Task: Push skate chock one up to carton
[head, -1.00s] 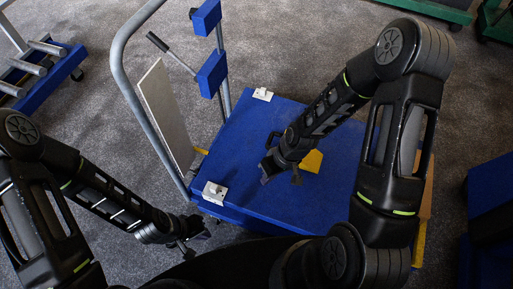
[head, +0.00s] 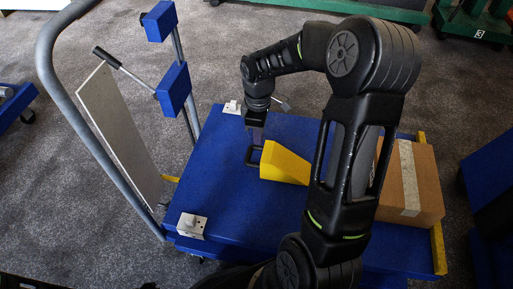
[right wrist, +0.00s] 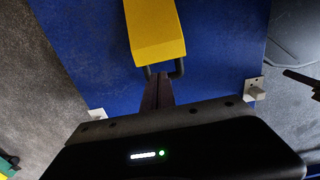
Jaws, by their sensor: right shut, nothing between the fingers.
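The yellow wedge-shaped chock (head: 285,163) lies on the blue deck of the trolley (head: 225,185). In the right wrist view the chock (right wrist: 157,30) shows at the top, with a dark loop at its near end. My right gripper (head: 254,148) is shut and empty, pointing down at the chock's left end. In the right wrist view its fingertips (right wrist: 160,80) are close to that end; I cannot tell whether they touch. The brown carton (head: 425,185) with a pale tape strip stands at the deck's right end, partly behind my right arm. My left gripper is out of view.
A grey tube handle (head: 52,75) and a pale panel (head: 120,135) stand at the deck's left. White brackets sit at its left corners (head: 191,224). A yellow strip (head: 438,245) edges the right end. My right arm hides the deck between chock and carton.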

